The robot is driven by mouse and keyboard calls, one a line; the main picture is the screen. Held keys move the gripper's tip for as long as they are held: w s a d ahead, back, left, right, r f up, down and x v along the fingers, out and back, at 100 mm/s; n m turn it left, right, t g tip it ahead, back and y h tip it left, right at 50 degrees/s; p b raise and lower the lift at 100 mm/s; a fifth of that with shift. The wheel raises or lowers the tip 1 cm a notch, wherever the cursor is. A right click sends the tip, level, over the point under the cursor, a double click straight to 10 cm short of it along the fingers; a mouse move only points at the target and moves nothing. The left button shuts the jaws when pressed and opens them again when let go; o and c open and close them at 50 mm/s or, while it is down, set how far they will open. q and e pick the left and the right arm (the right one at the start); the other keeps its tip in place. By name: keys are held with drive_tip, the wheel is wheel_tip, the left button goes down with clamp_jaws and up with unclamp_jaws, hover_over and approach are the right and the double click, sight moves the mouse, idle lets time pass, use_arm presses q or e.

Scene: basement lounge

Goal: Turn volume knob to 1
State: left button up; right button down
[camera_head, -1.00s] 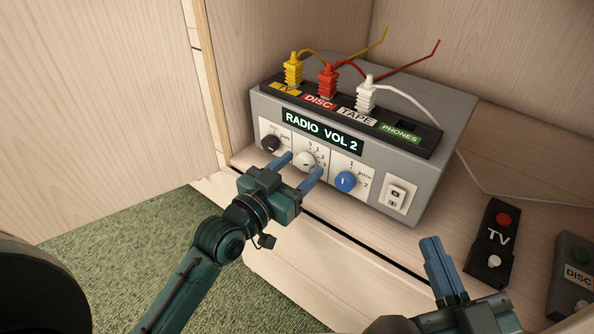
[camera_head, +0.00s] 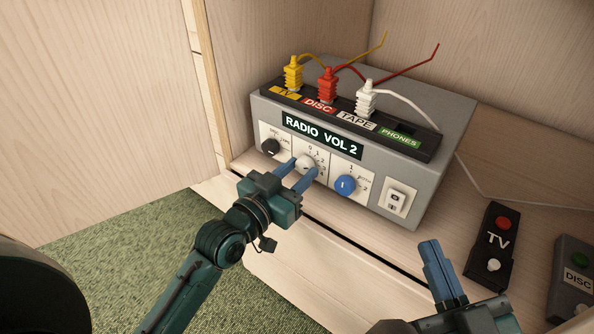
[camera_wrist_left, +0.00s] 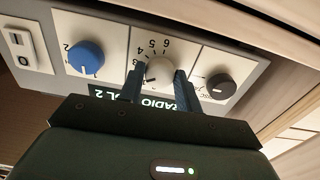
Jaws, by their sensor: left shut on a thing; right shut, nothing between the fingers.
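The grey radio unit (camera_head: 440,112) stands on the wooden shelf, and its lit display (camera_head: 322,136) reads "RADIO VOL 2". The white volume knob (camera_head: 305,163) is the middle knob on the front panel, with a numbered scale around it. My left gripper (camera_head: 298,172) is shut on this knob, one blue finger on each side. In the left wrist view the knob (camera_wrist_left: 159,70) sits between the two fingers (camera_wrist_left: 160,88). My right gripper (camera_head: 440,270) is shut and empty, in front of the shelf at the lower right.
A black knob (camera_head: 270,147) is left of the volume knob and a blue knob (camera_head: 345,185) right of it, both close to my left fingers. A switch (camera_head: 397,201) is further right. TV (camera_head: 490,247) and DISC (camera_head: 572,281) remotes lie at right. Yellow, red and white plugs stand on top.

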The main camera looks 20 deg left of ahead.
use_arm(q)
drive_tip(key=shift+r+n+p, duration=0.2)
drive_tip(key=shift+n+p, duration=0.5)
drive_tip(key=shift+p, duration=0.5)
drive_tip(key=shift+n+p, duration=0.7)
drive_tip(key=shift+p, duration=0.1)
drive_tip(key=shift+n+p, duration=0.6)
drive_tip(key=shift+p, duration=0.05)
drive_tip(key=shift+f+n+p, duration=0.1)
drive_tip(key=shift+n+p, duration=0.45)
drive_tip(key=shift+n, duration=0.15)
use_arm(e)
drive_tip(key=shift+s+d+n+g+h, duration=0.3)
drive_tip(key=shift+d+n+h, duration=0.2)
drive_tip(key=shift+d+n, duration=0.1)
use_arm(q)
drive_tip(key=shift+f, duration=0.1)
use_arm(e)
drive_tip(key=shift+w+d, duration=0.1)
drive_tip(key=shift+w, duration=0.05)
use_arm(q)
drive_tip(key=o, duration=1)
drive_tip(key=shift+c, duration=0.2)
